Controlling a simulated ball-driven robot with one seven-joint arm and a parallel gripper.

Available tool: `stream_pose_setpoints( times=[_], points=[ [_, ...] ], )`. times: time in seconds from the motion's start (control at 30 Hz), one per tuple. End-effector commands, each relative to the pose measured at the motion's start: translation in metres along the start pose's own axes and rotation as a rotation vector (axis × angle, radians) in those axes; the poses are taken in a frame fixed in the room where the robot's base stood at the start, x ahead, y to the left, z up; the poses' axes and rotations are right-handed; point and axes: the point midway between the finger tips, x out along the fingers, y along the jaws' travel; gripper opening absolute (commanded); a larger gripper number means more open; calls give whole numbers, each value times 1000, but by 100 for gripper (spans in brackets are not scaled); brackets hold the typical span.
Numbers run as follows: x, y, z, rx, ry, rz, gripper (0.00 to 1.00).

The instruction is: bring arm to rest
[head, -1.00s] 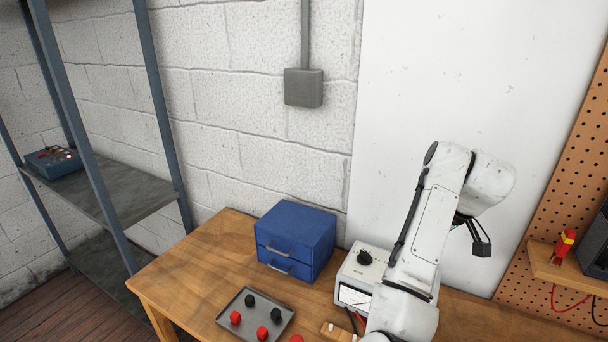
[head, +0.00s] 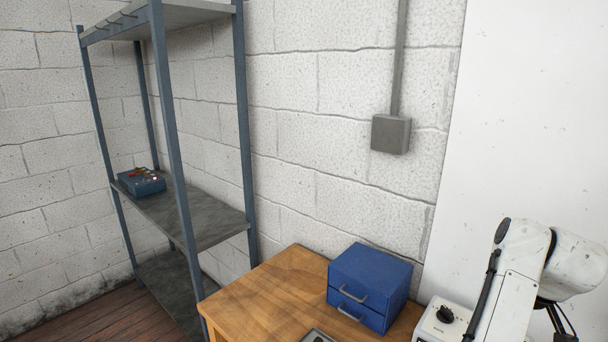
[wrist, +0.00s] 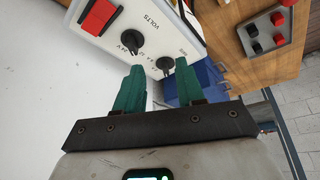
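My arm (head: 515,285) stands at the right edge of the head view, in front of the white panel, with its lower part cut off by the frame. My gripper is outside the head view. In the wrist view my gripper (wrist: 158,82) shows two green fingers set apart with nothing held between them. Beyond the fingers is a white meter box (wrist: 150,28) with black knobs and a red switch; the fingertips overlap its edge in the picture, and I cannot tell the gap. Part of the meter box also shows beside my arm in the head view (head: 432,328).
A blue drawer cabinet (head: 370,285) stands on the wooden bench (head: 265,295). A grey tray (wrist: 240,42) holds black and red knobs. A metal shelf unit (head: 205,225) at left carries a blue device (head: 141,183). The bench's left part is clear.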

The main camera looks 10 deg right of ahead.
Motion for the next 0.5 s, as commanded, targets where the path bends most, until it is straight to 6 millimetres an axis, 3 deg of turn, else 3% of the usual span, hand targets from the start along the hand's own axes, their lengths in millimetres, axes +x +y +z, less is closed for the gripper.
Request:
stream_pose_setpoints(
  times=[0.33, 0.5],
  points=[
    [21, -9, 38, 32, -20, 125, 38],
    [39, -32, 69, 36, -13, 190, 38]
  ],
)
